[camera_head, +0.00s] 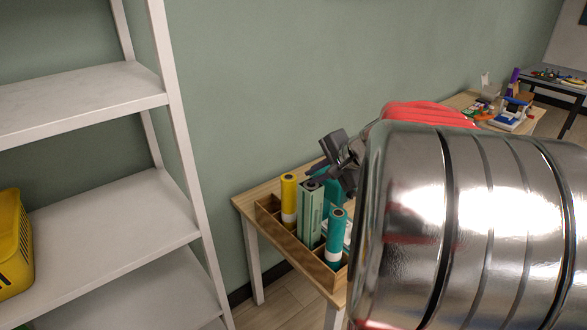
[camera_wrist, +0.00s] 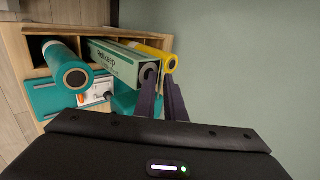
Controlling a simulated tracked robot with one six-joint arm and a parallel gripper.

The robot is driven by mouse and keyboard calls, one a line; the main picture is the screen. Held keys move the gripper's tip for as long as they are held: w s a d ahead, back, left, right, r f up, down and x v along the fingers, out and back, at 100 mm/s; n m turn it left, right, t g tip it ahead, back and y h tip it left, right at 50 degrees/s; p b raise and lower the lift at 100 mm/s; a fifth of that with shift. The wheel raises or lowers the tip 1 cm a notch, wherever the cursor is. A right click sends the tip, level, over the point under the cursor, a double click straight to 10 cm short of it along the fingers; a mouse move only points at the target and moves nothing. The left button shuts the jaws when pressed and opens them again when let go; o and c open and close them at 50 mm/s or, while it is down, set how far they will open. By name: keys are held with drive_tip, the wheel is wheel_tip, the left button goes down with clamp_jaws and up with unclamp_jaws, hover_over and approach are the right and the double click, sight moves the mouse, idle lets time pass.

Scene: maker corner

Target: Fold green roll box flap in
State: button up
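The green roll box (camera_head: 310,217) stands upright in a wooden rack, pale green with a dark roll end at its top. In the wrist view the box (camera_wrist: 115,60) shows printed lettering, and the grey-and-dark end of its roll (camera_wrist: 149,71) is exposed at the open end. I cannot make out the flap clearly; my finger covers part of that end. My gripper (camera_head: 337,162) is just above and behind the box top. In the wrist view its two dark fingers (camera_wrist: 159,88) are a little apart, with nothing seen between them, beside the box's open end.
The wooden rack (camera_head: 301,255) also holds a yellow roll (camera_head: 289,199) and a teal roll (camera_head: 336,236). A white shelf (camera_head: 115,218) stands left; a green wall is behind.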

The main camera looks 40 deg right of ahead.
drive_tip(key=shift+w+f, duration=0.15)
clamp_jaws()
drive_tip(key=shift+a+f+t, duration=0.1)
drive_tip(key=shift+f+t, duration=0.1)
drive_tip(key=shift+t, duration=0.1)
idle(0.3)
drive_tip(key=shift+s+f+t, duration=0.15)
drive_tip(key=shift+s+t, duration=0.15)
drive_tip(key=shift+t, duration=0.1)
drive_tip(key=shift+c, duration=0.9)
unclamp_jaws()
drive_tip(key=shift+o, duration=0.9)
